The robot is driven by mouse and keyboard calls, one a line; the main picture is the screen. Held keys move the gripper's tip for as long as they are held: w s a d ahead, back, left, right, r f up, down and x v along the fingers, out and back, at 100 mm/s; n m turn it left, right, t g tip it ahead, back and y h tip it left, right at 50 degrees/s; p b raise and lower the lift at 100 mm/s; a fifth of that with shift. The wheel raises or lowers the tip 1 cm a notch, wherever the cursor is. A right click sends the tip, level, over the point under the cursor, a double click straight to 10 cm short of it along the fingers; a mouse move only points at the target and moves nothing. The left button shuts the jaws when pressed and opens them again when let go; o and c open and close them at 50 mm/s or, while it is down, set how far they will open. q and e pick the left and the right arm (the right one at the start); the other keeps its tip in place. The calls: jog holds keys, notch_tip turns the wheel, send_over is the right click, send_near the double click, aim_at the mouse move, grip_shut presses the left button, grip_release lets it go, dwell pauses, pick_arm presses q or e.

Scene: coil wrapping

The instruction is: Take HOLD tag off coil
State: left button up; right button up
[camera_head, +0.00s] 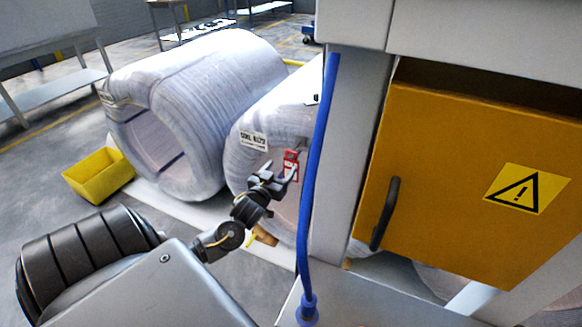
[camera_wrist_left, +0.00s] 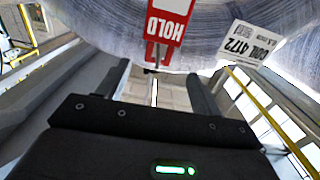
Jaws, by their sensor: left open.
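The red and white HOLD tag (camera_head: 290,163) hangs on the face of the nearer white-wrapped coil (camera_head: 275,115). In the left wrist view the tag (camera_wrist_left: 168,24) is upside down at the top, against the wrapped coil (camera_wrist_left: 90,20). My left gripper (camera_head: 283,177) is at the tag in the head view. In the wrist view its open fingers (camera_wrist_left: 158,70) stand apart, with the tag's lower end just beyond and between them. They do not hold it. A small dark piece shows at the tag's end. My right gripper is not in view.
A white coil label (camera_head: 253,140) is beside the tag. Another wrapped coil (camera_head: 190,95) lies to the left, with a yellow bin (camera_head: 99,177) on the floor. A grey post (camera_head: 345,150), a blue cable (camera_head: 319,150) and an orange cabinet (camera_head: 450,190) stand close on the right.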

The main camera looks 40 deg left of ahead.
aim_at(286, 162)
pick_arm(q)
jog(key=x, duration=0.5)
jog(key=shift+x, duration=2.8)
jog(key=shift+d+r, duration=0.1)
jog(key=shift+c, duration=0.4)
jog(key=c, duration=1.2)
